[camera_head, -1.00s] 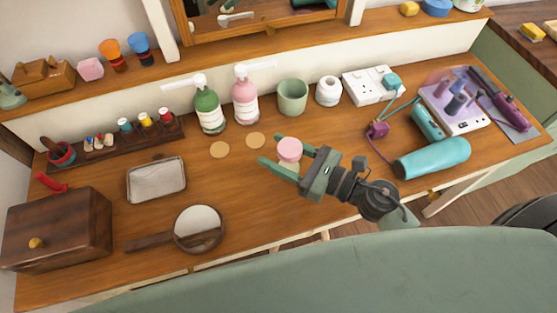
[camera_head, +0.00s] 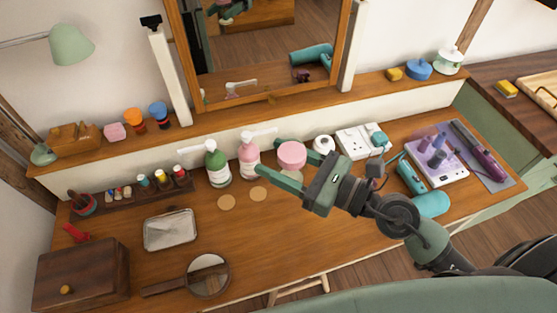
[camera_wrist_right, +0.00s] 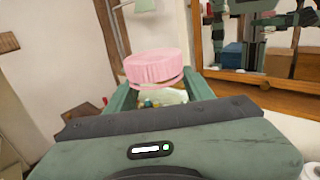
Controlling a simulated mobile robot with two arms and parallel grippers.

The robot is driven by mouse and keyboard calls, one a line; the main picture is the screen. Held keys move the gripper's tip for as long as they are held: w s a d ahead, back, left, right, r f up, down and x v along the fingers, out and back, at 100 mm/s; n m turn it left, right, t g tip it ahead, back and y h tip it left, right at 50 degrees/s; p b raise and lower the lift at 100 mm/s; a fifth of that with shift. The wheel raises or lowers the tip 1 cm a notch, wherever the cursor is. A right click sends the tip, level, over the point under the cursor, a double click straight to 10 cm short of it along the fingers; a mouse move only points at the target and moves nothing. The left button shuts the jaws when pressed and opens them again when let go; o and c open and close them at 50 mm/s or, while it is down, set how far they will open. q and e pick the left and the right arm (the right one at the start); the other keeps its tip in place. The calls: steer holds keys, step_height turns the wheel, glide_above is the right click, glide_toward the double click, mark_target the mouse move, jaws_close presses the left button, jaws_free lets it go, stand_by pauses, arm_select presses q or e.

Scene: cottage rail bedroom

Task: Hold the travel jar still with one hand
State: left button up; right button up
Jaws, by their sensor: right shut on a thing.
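The travel jar (camera_head: 292,155) has a pink lid and is held by my right gripper (camera_head: 285,170), which is shut on it above the table, in front of the pink pump bottle. In the right wrist view the jar's pink ridged lid (camera_wrist_right: 156,67) stands above the fingers, and its clear body (camera_wrist_right: 158,97) with small coloured contents sits between them. The jar looks about upright. My left gripper is not in view.
A green pump bottle (camera_head: 217,165) and a pink pump bottle (camera_head: 249,157) stand behind two round coasters (camera_head: 227,202). A metal tray (camera_head: 170,230), hand mirror (camera_head: 208,276) and wooden box (camera_head: 82,275) are at left. A teal dryer (camera_head: 431,204) lies at right. The front middle is clear.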

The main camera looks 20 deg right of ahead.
steer(key=o, duration=0.5)
steer(key=shift+c, duration=0.2)
jaws_close()
steer(key=m+t+h, duration=0.1)
steer(key=d+m+t+h, duration=0.1)
steer(key=shift+s+f+h, duration=0.15)
steer(key=shift+f+h, duration=0.05)
steer(key=shift+h, duration=0.1)
steer(key=s+d+f+m+t+h, duration=0.3)
steer(key=d+m+h, duration=0.4)
steer(key=h, duration=0.3)
steer(key=shift+s+d+f, duration=0.2)
steer(key=shift+d+f, duration=0.05)
steer(key=shift+d, duration=0.1)
